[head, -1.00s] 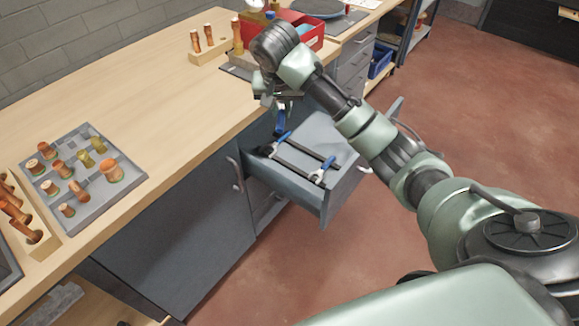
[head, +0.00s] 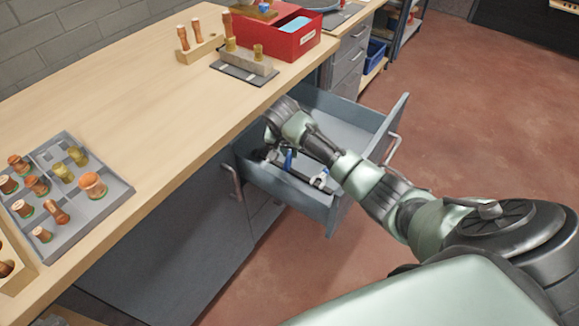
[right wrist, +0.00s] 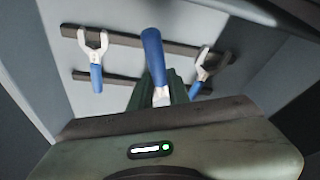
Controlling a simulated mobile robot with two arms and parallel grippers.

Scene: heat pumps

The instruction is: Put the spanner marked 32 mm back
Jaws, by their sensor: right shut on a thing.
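My right gripper (right wrist: 164,95) is shut on a blue-handled spanner (right wrist: 152,50), in the middle of the right wrist view. Its blue handle (head: 289,160) also shows in the head view, low inside the open drawer (head: 283,192); its marking cannot be read. My left gripper is out of view.
The wooden bench (head: 140,90) runs along the drawer's left. On it are a grey board (head: 105,205) with several wooden pegs, a peg block (head: 200,50) and a red box (head: 290,42). The drawer's far part (head: 345,125) looks empty.

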